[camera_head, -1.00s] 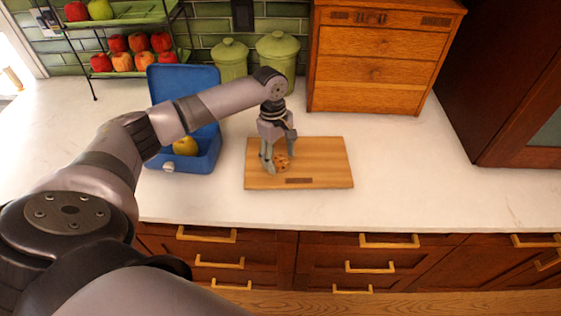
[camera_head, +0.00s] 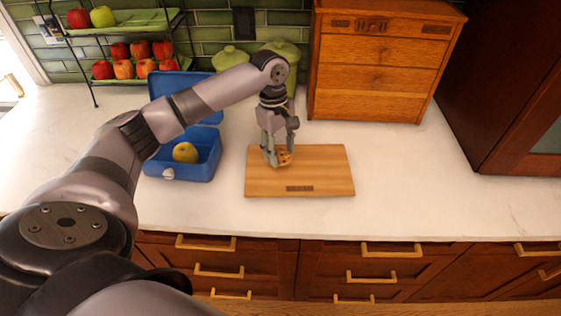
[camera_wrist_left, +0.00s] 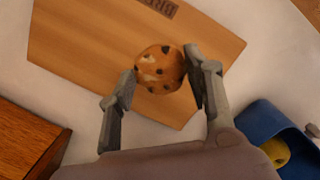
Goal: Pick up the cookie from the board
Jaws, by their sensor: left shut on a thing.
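The cookie (camera_head: 285,156) is round and golden with dark chips. In the left wrist view the cookie (camera_wrist_left: 160,69) sits between the two fingers of my left gripper (camera_wrist_left: 157,84), which is shut on it. In the head view my left gripper (camera_head: 279,158) points down over the back part of the wooden board (camera_head: 315,177). The board also shows in the left wrist view (camera_wrist_left: 85,45). The fingers partly hide the cookie in the head view. I cannot tell for sure how far it is above the board. My right gripper is not in view.
An open blue lunch box (camera_head: 198,167) with a yellow fruit (camera_head: 185,152) inside stands left of the board. A wooden drawer box (camera_head: 378,70) stands behind it, near green pots (camera_head: 231,58). A fruit rack (camera_head: 120,50) is at back left. The counter right of the board is clear.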

